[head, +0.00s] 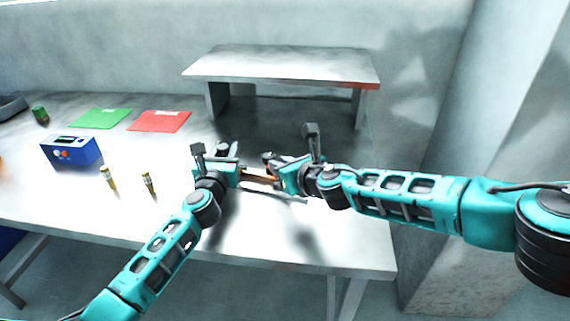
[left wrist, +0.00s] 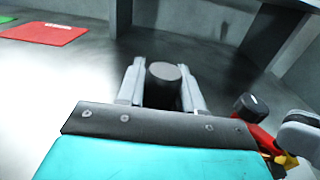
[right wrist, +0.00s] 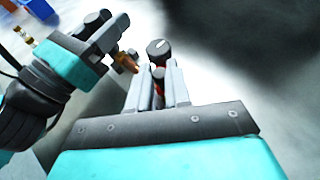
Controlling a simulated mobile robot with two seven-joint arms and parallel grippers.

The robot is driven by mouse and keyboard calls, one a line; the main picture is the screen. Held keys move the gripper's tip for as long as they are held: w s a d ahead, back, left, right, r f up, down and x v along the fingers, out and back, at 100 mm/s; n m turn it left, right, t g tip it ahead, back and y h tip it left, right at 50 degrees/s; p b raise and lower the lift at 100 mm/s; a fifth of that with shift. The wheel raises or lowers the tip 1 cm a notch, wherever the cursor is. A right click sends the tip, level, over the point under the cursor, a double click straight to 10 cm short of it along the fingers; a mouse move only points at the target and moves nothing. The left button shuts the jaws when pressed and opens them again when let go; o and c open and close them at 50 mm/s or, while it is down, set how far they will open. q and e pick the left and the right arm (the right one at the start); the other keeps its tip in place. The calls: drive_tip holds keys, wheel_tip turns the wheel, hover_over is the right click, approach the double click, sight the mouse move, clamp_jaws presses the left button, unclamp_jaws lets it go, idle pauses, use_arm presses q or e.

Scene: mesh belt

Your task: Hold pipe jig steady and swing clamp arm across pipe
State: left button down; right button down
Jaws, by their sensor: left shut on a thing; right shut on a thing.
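My left gripper (head: 230,152) is shut on a dark round-topped part (left wrist: 165,72), seemingly of the pipe jig, which stands between its fingers in the left wrist view. My right gripper (right wrist: 156,78) is shut on a red part below a black knob with a white mark (right wrist: 158,50), seemingly the clamp arm. A copper pipe (head: 260,178) shows between the two grippers, and its end (right wrist: 125,62) shows beside the right fingers. The black knob also shows at the right of the left wrist view (left wrist: 250,104). My grippers hide most of the jig, and whether the arm crosses the pipe is unclear.
A blue box (head: 70,152), two brass-coloured pieces (head: 109,178), a green mat (head: 100,118) and a red mat (head: 160,121) lie on the left of the table. A raised shelf (head: 280,66) stands behind. The table's front right (head: 340,245) is clear.

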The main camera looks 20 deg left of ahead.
drive_tip(key=m+t+h, duration=0.1)
drive_tip(key=s+a+m+t+h, duration=0.1)
drive_tip(key=m, duration=0.1)
drive_tip(key=shift+s+a+m+t+h, duration=0.25)
drive_tip(key=shift+a+m+t+h, duration=0.05)
drive_tip(key=shift+t+h, duration=0.1)
drive_tip(key=shift+s+a+m+t+h, duration=0.15)
drive_tip(key=shift+a+m+t+h, duration=0.05)
drive_tip(key=shift+m+t+h, duration=0.4)
drive_tip(key=shift+s+a+r+m+t+h, duration=0.15)
drive_tip(key=shift+a+m+h, duration=0.15)
drive_tip(key=shift+m+h, duration=0.15)
drive_tip(key=shift+s+a+m+t+h, duration=0.15)
drive_tip(key=shift+a+m+h, duration=0.15)
drive_tip(key=shift+h, duration=0.25)
use_arm(q)
drive_tip(key=shift+f, duration=0.1)
use_arm(e)
drive_tip(key=shift+w, duration=0.1)
drive_tip(key=shift+d+m, duration=0.1)
drive_tip(key=shift+m, duration=0.15)
drive_tip(key=shift+w+d+h, duration=0.1)
drive_tip(key=shift+h, duration=0.2)
drive_tip(key=c, duration=1.1)
unclamp_jaws()
drive_tip(key=shift+d, duration=0.1)
drive_tip(key=shift+o, duration=0.2)
drive_tip(key=shift+s, duration=0.2)
